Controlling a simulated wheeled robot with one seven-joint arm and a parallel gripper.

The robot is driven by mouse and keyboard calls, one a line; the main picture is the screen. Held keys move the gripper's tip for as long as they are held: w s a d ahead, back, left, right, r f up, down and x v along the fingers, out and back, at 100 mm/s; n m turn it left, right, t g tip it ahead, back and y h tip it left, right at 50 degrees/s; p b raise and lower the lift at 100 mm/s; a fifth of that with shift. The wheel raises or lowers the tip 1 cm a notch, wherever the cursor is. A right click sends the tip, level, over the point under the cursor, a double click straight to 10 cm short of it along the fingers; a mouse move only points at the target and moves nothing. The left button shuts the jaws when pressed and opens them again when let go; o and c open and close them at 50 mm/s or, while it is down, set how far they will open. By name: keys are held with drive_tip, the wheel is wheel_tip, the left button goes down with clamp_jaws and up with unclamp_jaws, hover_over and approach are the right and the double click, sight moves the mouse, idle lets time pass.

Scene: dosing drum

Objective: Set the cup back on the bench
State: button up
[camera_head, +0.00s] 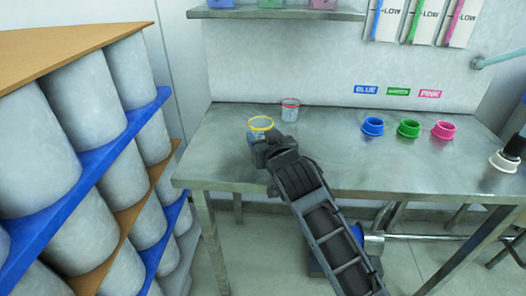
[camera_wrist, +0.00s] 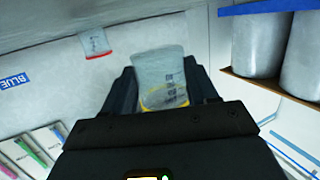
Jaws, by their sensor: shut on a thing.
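The clear cup with a yellow rim (camera_head: 261,123) is at the left part of the grey bench (camera_head: 330,150). My gripper (camera_head: 264,143) reaches it from the near side and is shut on it. In the wrist view the same cup (camera_wrist: 160,70) shows between the two dark fingers, with its yellow rim nearest the camera and dark marks on its wall. My gripper hides part of the cup's lower side in the head view, so I cannot tell whether its base touches the bench.
A red-rimmed cup (camera_head: 290,112) stands just behind and right of the held cup. A drum rack (camera_head: 100,170) stands left. The bench's middle is clear.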

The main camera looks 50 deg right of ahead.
drive_tip(key=shift+a+f, duration=0.15)
drive_tip(key=shift+f, duration=1.9)
drive_tip(key=shift+f, duration=0.2)
drive_tip(key=o, duration=1.3)
drive_tip(key=shift+c, duration=0.2)
drive_tip(key=shift+r, duration=0.1)
drive_tip(key=shift+r, duration=0.25)
drive_tip(key=b+v, duration=0.1)
drive_tip(key=v, duration=1.1)
drive_tip(key=shift+f, duration=0.2)
